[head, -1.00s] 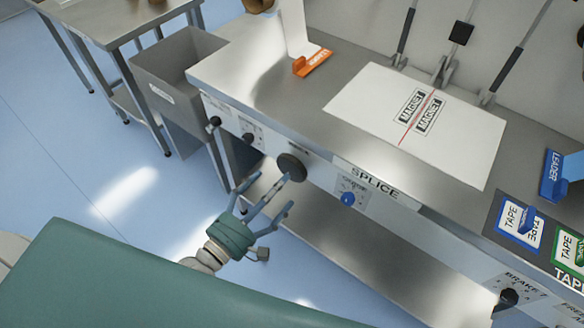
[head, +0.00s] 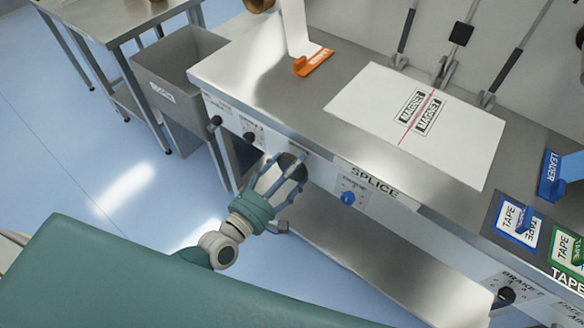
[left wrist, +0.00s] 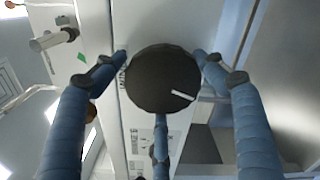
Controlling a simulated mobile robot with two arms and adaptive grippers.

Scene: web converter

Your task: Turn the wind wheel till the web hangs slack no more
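The wind wheel looks to be the round black knob (head: 294,165) on the bench's front panel, left of the SPLICE label. In the left wrist view this dark wheel (left wrist: 160,75) fills the middle, with a white index mark pointing to the lower right. My left gripper (head: 285,172) is at the wheel. Its blue fingers are spread, one on each side and one below; I cannot tell whether they touch it. A white strip (head: 296,28), perhaps the web, runs up behind the orange clamp; its slack cannot be judged. My right gripper is not in view.
The steel bench top (head: 245,70) holds a white splice sheet (head: 375,105) and an orange clamp (head: 313,62). A blue knob (head: 348,198) sits right of the wheel, small black knobs (head: 249,136) left. A grey bin (head: 178,85) stands at the left end.

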